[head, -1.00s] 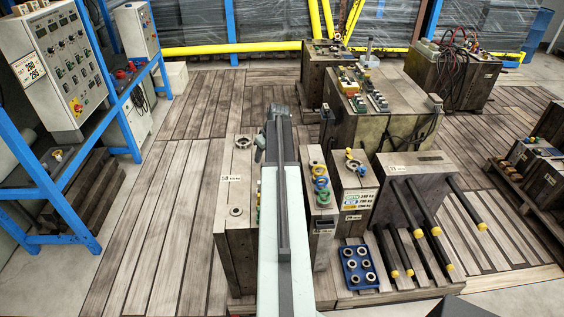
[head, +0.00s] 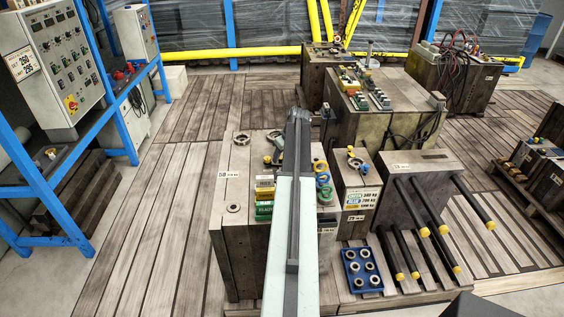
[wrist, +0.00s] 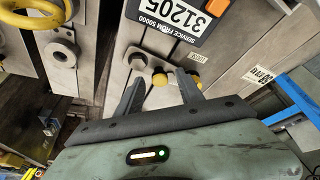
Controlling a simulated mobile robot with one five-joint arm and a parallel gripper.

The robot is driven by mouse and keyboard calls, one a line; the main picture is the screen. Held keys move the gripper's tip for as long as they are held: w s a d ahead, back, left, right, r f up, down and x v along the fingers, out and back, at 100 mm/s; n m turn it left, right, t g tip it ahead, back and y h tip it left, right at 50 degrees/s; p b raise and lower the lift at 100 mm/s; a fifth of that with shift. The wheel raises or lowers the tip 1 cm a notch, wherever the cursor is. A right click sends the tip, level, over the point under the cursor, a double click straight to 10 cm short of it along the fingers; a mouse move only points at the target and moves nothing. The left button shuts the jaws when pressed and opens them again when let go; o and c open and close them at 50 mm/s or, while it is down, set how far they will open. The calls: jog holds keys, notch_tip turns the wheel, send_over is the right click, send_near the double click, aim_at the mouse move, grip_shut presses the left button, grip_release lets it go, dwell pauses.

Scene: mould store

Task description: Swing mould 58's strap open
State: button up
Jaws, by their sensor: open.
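Mould 58 is the grey block with a 58 tag (head: 229,174), left of my arm in the head view. Which part is the strap I cannot tell clearly. My gripper (wrist: 161,76) is open over this face, with no clear grip on anything. My arm hides part of mould 58 in the head view.
Right of my arm stand a mould with coloured rings (head: 322,180), a narrow mould with a yellow knob (head: 356,165) and mould 13 (head: 420,162) with black, yellow-tipped bars. A blue tray (head: 361,269) lies in front. A blue rack (head: 62,215) is far left; planks between are clear.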

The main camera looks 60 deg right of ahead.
grip_shut()
dwell(1.4)
